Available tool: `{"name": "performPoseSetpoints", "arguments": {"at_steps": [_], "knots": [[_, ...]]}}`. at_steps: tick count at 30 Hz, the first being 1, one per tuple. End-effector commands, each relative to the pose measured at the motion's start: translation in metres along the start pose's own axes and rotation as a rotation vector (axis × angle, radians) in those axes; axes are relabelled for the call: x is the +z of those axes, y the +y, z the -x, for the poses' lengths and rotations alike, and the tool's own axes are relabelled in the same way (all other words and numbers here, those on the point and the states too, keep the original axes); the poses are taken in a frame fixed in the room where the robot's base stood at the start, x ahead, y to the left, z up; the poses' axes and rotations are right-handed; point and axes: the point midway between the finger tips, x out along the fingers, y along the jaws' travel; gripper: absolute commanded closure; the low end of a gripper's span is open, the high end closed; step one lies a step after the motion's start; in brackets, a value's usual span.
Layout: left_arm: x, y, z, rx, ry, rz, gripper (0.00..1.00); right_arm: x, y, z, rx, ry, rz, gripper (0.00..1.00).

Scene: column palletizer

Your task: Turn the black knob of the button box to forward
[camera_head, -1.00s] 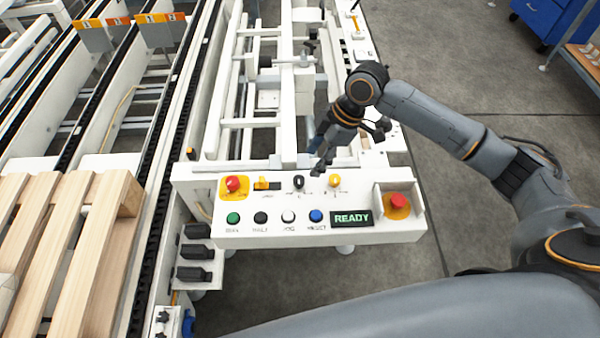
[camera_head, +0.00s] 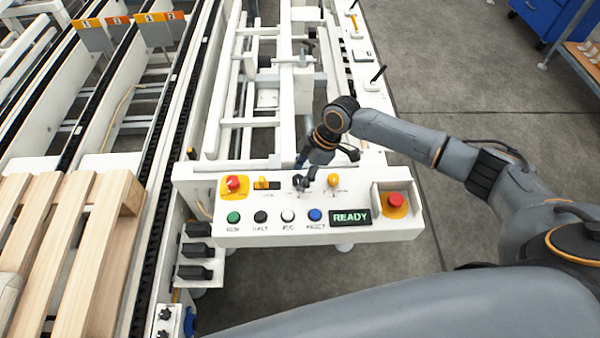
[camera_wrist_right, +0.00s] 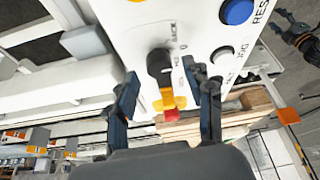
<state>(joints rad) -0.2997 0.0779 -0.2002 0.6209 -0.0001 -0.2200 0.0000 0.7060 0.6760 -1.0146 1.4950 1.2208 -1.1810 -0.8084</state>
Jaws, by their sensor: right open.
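The button box (camera_head: 375,237) is a white slanted panel in the head view. Its black knob (camera_wrist_right: 159,64) shows in the wrist view between the two fingers of my right gripper (camera_wrist_right: 165,76). The fingers are open, one on each side, with a visible gap to the knob; I cannot tell how deep they reach.
A yellow knob (camera_head: 333,180) sits close right of the gripper, a red emergency button (camera_head: 233,184) and yellow switch (camera_head: 262,183) left. Green, black, white and blue buttons (camera_head: 315,215) line the front by a READY display (camera_head: 350,217). A shrouded red button (camera_head: 396,200) is at right.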

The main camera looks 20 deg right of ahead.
Motion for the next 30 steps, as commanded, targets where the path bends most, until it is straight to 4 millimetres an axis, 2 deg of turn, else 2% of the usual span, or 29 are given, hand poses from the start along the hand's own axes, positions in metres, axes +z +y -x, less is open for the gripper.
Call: {"name": "performPoseSetpoints", "arguments": {"at_steps": [4, 13, 18, 21, 30], "knots": [[0.0001, -0.0009, 0.0011, -0.001, 0.000, -0.001, 0.48, 0.0000, -0.0006, -0.0100, -0.001, -0.001, 0.000, 0.48], [0.0005, -0.0017, 0.0010, -0.002, -0.001, -0.001, 0.48, 0.0000, -0.0004, -0.0120, 0.000, 0.000, 0.001, 0.48], [0.0005, -0.0017, 0.0010, -0.002, -0.001, -0.001, 0.48, 0.0000, -0.0004, -0.0118, -0.001, 0.000, 0.001, 0.83], [0.0006, -0.0018, 0.0010, -0.002, -0.001, -0.001, 0.48, 0.0001, -0.0005, -0.0118, -0.001, 0.000, 0.001, 1.00], [0.0002, -0.0019, 0.0076, -0.002, -0.002, -0.001, 0.48, -0.0007, -0.0012, -0.0102, 0.011, -0.001, -0.028, 1.00]]}}
